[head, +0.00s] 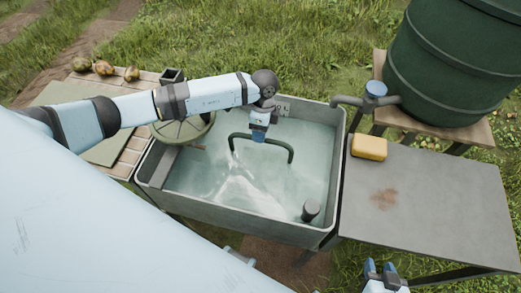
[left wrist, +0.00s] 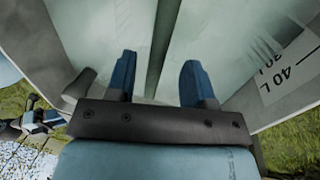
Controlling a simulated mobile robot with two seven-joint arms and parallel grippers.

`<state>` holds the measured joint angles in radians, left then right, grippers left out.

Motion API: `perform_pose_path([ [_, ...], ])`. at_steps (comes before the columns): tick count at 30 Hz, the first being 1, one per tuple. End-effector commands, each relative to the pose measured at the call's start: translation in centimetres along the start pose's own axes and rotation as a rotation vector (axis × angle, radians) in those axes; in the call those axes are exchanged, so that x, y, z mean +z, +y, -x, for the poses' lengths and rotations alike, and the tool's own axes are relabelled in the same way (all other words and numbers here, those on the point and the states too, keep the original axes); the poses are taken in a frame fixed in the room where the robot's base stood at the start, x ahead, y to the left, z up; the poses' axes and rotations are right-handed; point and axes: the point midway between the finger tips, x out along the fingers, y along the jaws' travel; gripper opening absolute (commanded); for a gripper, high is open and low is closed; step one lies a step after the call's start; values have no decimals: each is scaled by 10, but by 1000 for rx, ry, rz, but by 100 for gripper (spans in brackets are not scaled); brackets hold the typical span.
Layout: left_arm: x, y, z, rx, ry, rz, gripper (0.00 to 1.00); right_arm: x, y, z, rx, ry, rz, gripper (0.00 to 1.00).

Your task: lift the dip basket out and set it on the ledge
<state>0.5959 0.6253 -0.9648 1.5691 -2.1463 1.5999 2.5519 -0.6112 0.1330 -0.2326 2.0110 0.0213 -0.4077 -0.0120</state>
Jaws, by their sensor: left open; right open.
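The dip basket shows mainly as a dark green arched handle (head: 284,143) above the cloudy water of a grey tank (head: 225,213); its body is hidden under the water. My left gripper (head: 258,135) is open at the handle's top bar. In the left wrist view the handle bar (left wrist: 166,35) runs between the two blue fingers of the left gripper (left wrist: 158,82); I cannot tell whether they touch it. A flat grey ledge (head: 161,167) crosses the tank's left end. My right gripper (head: 381,269) is open and empty at the bottom edge, away from the tank.
A grey table (head: 430,205) with a yellow sponge (head: 369,147) stands right of the tank. A green barrel (head: 450,65) with a pipe is behind it. A dark upright stub (head: 311,210) stands in the tank's front right corner.

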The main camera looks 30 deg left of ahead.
Motion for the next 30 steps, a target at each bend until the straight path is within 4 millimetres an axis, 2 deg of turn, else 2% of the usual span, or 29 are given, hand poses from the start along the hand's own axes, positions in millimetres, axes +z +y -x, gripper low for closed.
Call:
perform_pose_path([
  [6, -1, 2, -33, 2, -1, 0, 48, -1, -1, 1, -2, 4, 2, 43],
  [14, -1, 2, -39, 1, 0, -1, 48, -1, -2, 1, -3, 2, 3, 43],
  [20, -1, 2, -38, 0, 0, 0, 4, 0, -1, 1, -3, 0, 3, 43],
  [21, -1, 2, -38, 0, 0, 0, 0, 0, -1, 1, -3, 0, 3, 43],
  [30, -1, 2, -37, -1, 1, -1, 0, 0, -1, 1, -1, -1, 3, 43],
])
